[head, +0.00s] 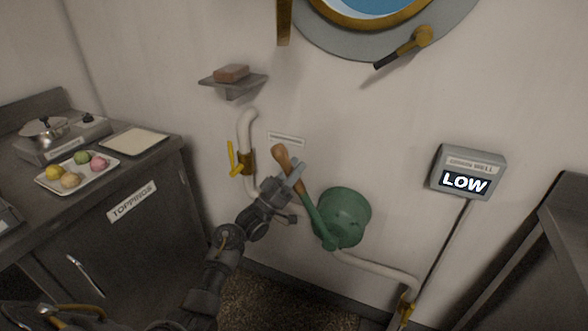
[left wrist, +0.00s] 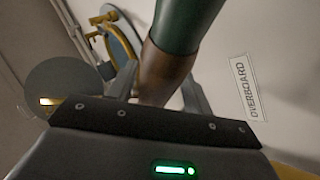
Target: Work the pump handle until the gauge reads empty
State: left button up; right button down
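The green pump (head: 345,215) is mounted low on the wall. Its handle (head: 281,157) has a brown wooden grip and a green lever, and leans up and to the left. My left gripper (head: 292,178) is at the lower part of the wooden grip. In the left wrist view the handle (left wrist: 165,70) runs between the two fingers, which look closed against its sides. The gauge (head: 468,172) on the wall at right is a grey box whose lit display reads LOW. My right gripper is out of view.
A white pipe (head: 248,125) with a yellow valve lever (head: 232,158) stands left of the pump. An OVERBOARD label (left wrist: 245,88) is on the wall. A counter (head: 165,148) with a plate of colored balls is at left. A porthole (head: 460,22) and small shelf (head: 232,84) are above.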

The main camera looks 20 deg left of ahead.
pick_arm(q)
jog(key=shift+d, duration=0.15)
jog(key=shift+s+f, duration=0.15)
jog(key=b+v, duration=0.1)
jog(key=v, duration=0.9)
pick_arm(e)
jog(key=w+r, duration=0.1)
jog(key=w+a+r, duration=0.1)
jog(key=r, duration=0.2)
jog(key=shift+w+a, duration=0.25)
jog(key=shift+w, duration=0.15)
pick_arm(q)
jog(key=shift+s+f, duration=0.1)
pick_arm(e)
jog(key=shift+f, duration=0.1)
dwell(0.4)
